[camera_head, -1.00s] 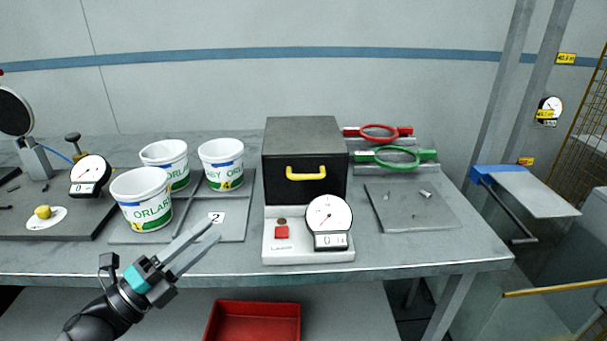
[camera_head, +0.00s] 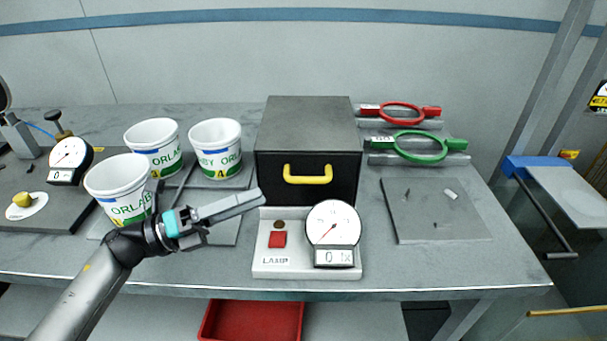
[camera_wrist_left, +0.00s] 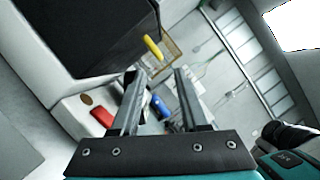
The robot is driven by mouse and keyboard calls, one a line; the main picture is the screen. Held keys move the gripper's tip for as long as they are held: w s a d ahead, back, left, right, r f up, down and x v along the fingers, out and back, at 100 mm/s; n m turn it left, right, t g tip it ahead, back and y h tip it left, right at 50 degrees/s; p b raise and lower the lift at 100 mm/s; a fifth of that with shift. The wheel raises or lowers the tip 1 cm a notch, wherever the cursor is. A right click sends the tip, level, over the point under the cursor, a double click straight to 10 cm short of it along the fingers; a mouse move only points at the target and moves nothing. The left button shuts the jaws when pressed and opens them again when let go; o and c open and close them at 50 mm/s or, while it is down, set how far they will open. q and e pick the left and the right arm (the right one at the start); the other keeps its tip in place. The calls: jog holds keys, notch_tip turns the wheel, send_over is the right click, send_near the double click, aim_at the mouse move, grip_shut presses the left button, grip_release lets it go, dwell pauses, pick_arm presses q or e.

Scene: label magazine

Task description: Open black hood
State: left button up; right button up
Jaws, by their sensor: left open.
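The hood looks shut. My left gripper (camera_head: 258,198) is in front of the hood, to the left of and a little below the handle, apart from it. In the left wrist view my gripper (camera_wrist_left: 160,80) has its two fingers spread with nothing between them. The hood (camera_wrist_left: 90,35) fills the upper left there, and the yellow handle (camera_wrist_left: 153,47) shows just beyond the fingertips. My right gripper is not in view.
The base bears a red button (camera_head: 277,240) and a round gauge (camera_head: 333,222). Several white cups (camera_head: 118,190) stand left of the hood, near my arm. A grey plate (camera_head: 460,225) lies front right.

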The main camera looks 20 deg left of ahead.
aim_at(303, 180)
pick_arm(q)
jog(key=p+x, duration=0.1)
jog(key=x, duration=0.9)
jog(key=shift+a+f, duration=0.1)
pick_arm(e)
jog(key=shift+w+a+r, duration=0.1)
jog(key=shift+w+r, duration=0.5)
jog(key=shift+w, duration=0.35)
pick_arm(q)
jog(key=shift+c, duration=0.2)
grip_shut()
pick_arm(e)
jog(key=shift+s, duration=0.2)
